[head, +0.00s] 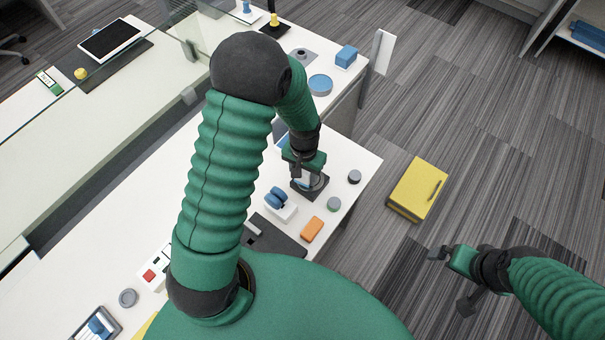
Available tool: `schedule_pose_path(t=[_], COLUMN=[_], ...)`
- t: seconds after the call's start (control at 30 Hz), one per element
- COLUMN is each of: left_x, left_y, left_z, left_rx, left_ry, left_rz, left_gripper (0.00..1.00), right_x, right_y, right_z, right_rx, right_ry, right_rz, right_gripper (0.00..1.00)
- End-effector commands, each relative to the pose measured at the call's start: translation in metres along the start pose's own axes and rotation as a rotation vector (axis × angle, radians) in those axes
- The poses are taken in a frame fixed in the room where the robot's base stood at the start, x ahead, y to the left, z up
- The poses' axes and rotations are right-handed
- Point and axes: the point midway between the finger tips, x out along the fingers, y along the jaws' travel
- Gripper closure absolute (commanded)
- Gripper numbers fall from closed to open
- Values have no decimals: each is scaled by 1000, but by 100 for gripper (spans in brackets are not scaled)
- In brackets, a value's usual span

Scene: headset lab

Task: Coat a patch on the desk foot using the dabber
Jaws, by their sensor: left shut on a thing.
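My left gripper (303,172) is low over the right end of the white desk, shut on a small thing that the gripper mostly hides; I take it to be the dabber. Directly under it is a dark square piece (317,190), possibly the desk foot, with a pale part showing near the fingers. I cannot tell whether the held thing touches it. No coated patch can be made out. My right gripper (439,255) hangs over the carpet to the right, away from the desk; its fingers are too small to read.
A yellow box (417,188) stands on the carpet.

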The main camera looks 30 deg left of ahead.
Motion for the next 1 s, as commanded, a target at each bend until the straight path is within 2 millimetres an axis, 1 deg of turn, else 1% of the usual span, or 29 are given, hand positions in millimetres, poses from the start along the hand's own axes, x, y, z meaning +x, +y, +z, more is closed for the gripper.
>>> schedule_pose_path(t=[0.03, 0.4, 0.5, 1.0], left_x=[-9, -43, -49, -50], left_y=[0, 2, 2, 2], left_z=[-1, -5, -7, -7], left_rx=[0, 1, 1, 1], left_ry=[0, 1, 1, 0], left_rz=[0, 0, 0, 0], left_gripper=[86, 86, 86, 86], right_x=[-8, -37, -43, -43], right_y=[0, 0, 0, 0], right_z=[-2, -9, -10, -10], right_rx=[0, 0, 0, 0], right_ry=[0, 0, 0, 0], right_rz=[0, 0, 0, 0], right_gripper=[0, 0, 0, 0])
